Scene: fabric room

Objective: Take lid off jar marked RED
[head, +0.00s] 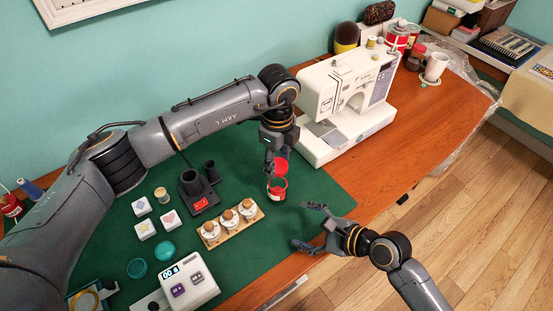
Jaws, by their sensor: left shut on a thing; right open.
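The red jar (277,190) stands on the green mat in the middle of the head view, with its open top and dark inside showing. A red lid (281,166) is right behind its rim in the picture, apart from the jar or only just touching it; I cannot tell which. My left gripper (270,158) comes down from above and is shut on the red lid; its fingertips are partly hidden. Any lettering on the jar is too small to read. My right gripper (302,227) is open and empty, to the right of and nearer than the jar, fingers pointing left.
A wooden rack with several white, knob-topped pieces (230,223) stands left of the jar. A dark holder (197,188) and white blocks (168,220) are farther left. A teal jar and lid (164,251) lie near the front. A white sewing machine (345,100) stands behind right.

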